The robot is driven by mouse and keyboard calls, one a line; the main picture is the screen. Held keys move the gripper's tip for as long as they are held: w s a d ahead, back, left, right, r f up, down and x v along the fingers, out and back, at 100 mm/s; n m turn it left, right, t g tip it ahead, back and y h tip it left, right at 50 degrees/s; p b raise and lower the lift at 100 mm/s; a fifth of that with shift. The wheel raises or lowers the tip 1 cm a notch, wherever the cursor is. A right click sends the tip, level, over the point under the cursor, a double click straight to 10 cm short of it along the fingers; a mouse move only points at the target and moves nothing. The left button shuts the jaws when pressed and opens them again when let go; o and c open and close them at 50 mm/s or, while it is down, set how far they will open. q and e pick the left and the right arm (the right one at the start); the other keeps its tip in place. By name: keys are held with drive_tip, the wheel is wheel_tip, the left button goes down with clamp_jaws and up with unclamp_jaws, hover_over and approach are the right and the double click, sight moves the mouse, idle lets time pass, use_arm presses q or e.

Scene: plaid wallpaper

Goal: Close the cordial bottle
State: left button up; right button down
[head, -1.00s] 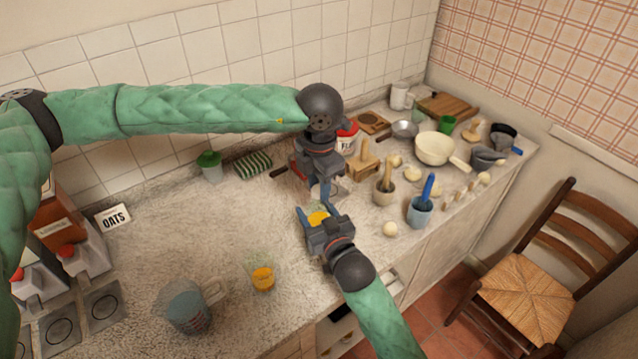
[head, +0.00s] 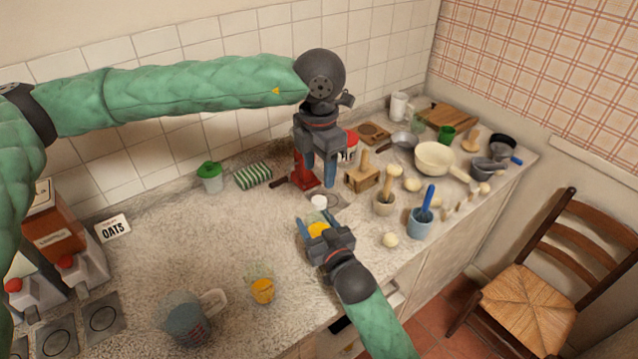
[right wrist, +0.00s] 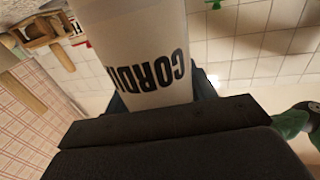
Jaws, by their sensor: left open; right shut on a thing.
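The cordial bottle (head: 317,230) stands over the counter in the head view, with orange showing below its top. A white cap (head: 318,202) sits at its top; I cannot tell how tightly. My right gripper (head: 320,233) is shut on the bottle's body. In the right wrist view the bottle's white label (right wrist: 145,60) reads upside down, partly "CORDI", and its top is out of frame. My left gripper (head: 320,183) points down just above the cap, open and empty, apart from it.
A red-based item (head: 305,172) stands behind the left gripper. To the right are a wooden block (head: 362,180), a mortar (head: 384,204) and a blue cup (head: 420,224). A glass of orange drink (head: 262,288) and a jug (head: 185,318) stand in front left. The counter's left middle is clear.

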use_arm(q)
drive_tip(key=shift+r, duration=1.9)
use_arm(e)
drive_tip(key=shift+c, duration=2.1)
unclamp_jaws()
use_arm(q)
drive_tip(key=shift+f, duration=0.1)
use_arm(e)
drive_tip(key=shift+s+d+f, duration=0.1)
drive_tip(key=shift+s, duration=0.15)
use_arm(q)
drive_tip(key=shift+f+b, duration=1.6)
drive_tip(key=shift+b, duration=0.05)
use_arm(e)
drive_tip(key=v, duration=0.7)
drive_tip(key=shift+s+d, duration=0.1)
